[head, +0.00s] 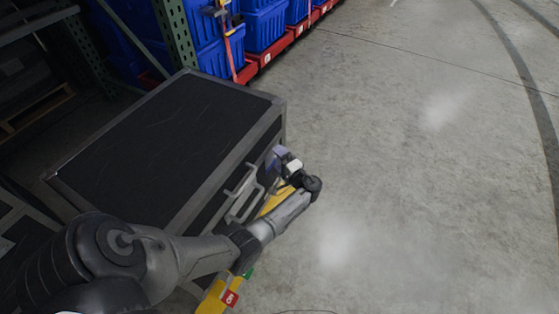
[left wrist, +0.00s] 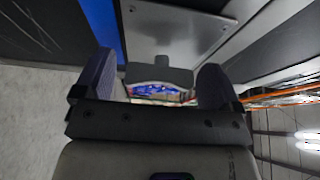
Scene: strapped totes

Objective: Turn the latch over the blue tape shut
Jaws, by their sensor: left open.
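A black case (head: 165,135) with grey metal edges stands at the left of the head view. My left arm reaches along its right-hand face, and my left gripper (head: 280,158) is at that face near the far corner. In the left wrist view the left gripper (left wrist: 155,84) is open, with one finger on each side of a grey latch (left wrist: 160,74). A gap shows between the latch and each finger. A strip of blue tape (left wrist: 100,30) lies on the case beside a metal plate (left wrist: 178,28). The latch is not distinct in the head view. My right gripper is out of view.
A grey handle (head: 242,190) sticks out of the case's face near my left forearm. A yellow base (head: 275,202) shows below the case. Blue totes (head: 265,25) on red carriers stand beyond, beside a green rack post (head: 175,35). The floor at right is clear.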

